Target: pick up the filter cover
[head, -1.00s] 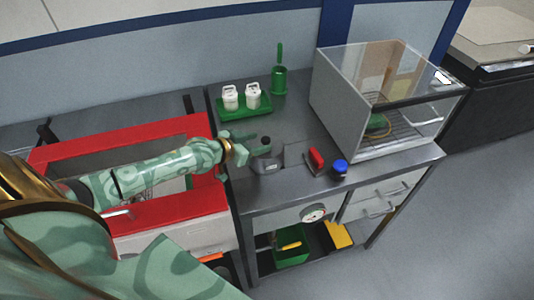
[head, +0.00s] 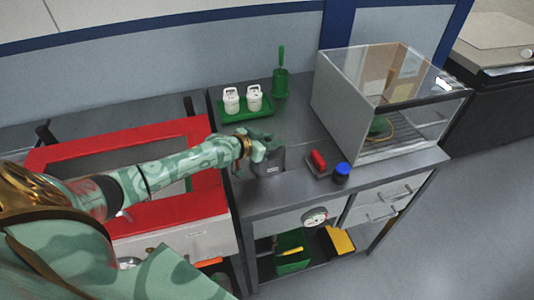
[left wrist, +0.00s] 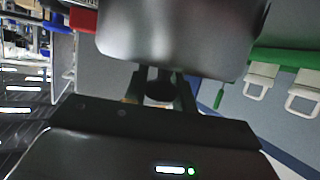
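The filter cover appears as a grey, rounded-cornered plate (left wrist: 180,40), large and close in the left wrist view. A dark round knob (left wrist: 159,91) shows below its edge. My left gripper (left wrist: 161,88) has a finger on each side of this knob, with little or no gap visible; whether they press on it is unclear. In the head view my left gripper (head: 262,151) is at the top of the grey housing (head: 271,168), hiding the knob and most of the cover. My right gripper is not in view.
A green tray (head: 233,116) with two white lidded containers and a green holder (head: 280,83) stand behind. To the right are a red item (head: 318,159), a blue-capped jar (head: 342,171) and a clear-fronted case (head: 338,108). A red-framed box (head: 125,140) stands left.

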